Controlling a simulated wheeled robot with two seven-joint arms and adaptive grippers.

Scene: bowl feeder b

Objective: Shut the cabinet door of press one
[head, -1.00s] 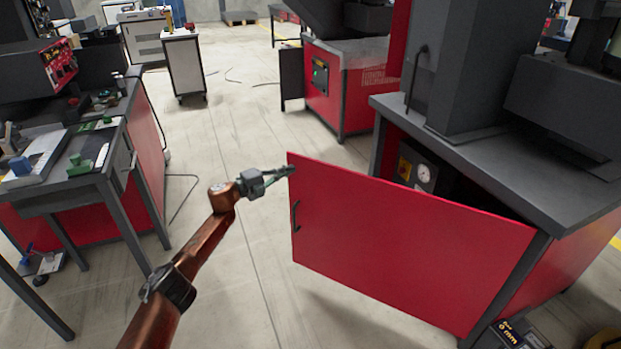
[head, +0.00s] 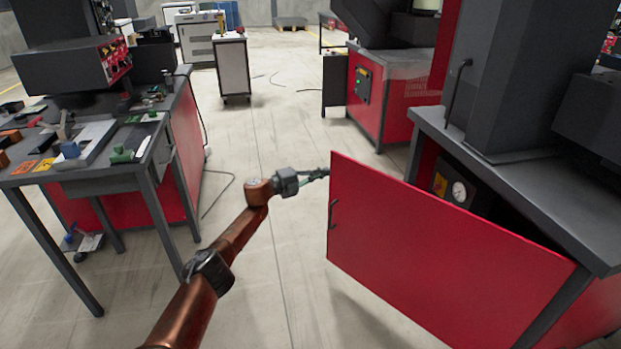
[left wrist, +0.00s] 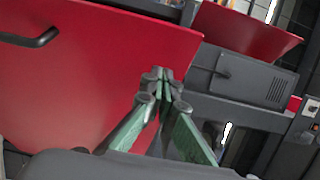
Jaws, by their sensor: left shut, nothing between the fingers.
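The red cabinet door (head: 430,250) of the press at the right stands open, swung out from its hinge side at the lower right. Its dark handle (head: 332,213) is near the free edge and also shows in the left wrist view (left wrist: 30,38). My left gripper (head: 326,173) is shut and empty, at the door's upper free corner. In the left wrist view its fingertips (left wrist: 162,75) overlap the door's edge; I cannot tell whether they touch it. The cabinet opening behind the door shows a gauge (head: 459,191). My right gripper is not in view.
The press's grey worktop (head: 520,190) overhangs the cabinet. A workbench (head: 110,175) with parts and trays stands at the left. Another red machine (head: 395,105) and a white cart (head: 232,70) stand farther back. The floor between them is mostly clear, with thin cables.

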